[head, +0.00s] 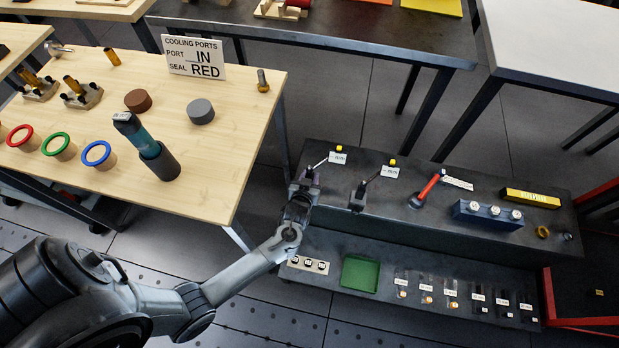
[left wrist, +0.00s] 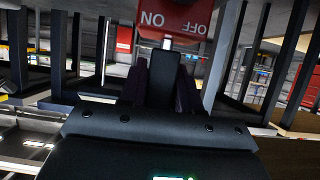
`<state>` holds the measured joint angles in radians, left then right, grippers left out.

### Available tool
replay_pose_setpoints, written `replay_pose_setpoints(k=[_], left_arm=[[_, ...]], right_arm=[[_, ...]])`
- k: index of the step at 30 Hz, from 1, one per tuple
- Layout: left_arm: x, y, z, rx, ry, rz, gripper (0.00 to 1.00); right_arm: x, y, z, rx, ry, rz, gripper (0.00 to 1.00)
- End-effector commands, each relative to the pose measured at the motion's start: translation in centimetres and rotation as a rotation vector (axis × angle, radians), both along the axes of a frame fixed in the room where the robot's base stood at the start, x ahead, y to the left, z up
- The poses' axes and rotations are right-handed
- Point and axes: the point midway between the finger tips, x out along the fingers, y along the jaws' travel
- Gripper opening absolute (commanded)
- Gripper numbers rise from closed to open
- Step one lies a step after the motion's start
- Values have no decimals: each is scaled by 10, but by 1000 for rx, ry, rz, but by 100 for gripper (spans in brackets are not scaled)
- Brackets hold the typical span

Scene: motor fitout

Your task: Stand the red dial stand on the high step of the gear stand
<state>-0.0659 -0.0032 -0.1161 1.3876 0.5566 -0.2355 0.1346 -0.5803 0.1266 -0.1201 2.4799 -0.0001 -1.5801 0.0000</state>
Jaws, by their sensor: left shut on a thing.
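The gear stand (head: 330,210) is a dark two-step bench at the right of the head view. My left gripper (head: 309,178) is at the left end of its high step, shut on a black upright part of the red dial stand. In the left wrist view the stand's red base (left wrist: 198,18), marked ON and OFF, shows just past the fingers (left wrist: 160,85). In the head view the gripper hides this base. I cannot tell whether the base touches the step. My right gripper is not in view.
A similar dark dial stand (head: 357,197) stands to the right on the high step. Further right are a red-handled tool (head: 428,186) and a blue block (head: 488,214). The low step holds a green tray (head: 360,273) and small labelled parts. A wooden table (head: 235,120) is at left.

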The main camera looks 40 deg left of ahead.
Motion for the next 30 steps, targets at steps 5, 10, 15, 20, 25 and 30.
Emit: replay_pose_setpoints(k=[5, 10, 15, 20, 25, 30], left_arm=[[2, 0, 3, 1, -7, 0, 0], [2, 0, 1, 0, -8, 0, 0], [2, 0, -1, 0, -8, 0, 0], [2, 0, -3, 0, -8, 0, 0], [2, 0, -4, 0, -8, 0, 35], [1, 0, -6, 0, -5, 0, 61]], right_arm=[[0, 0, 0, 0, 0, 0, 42], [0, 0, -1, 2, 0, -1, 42], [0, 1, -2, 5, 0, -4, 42], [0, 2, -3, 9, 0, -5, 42], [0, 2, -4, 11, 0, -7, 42], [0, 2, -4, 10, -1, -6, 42]])
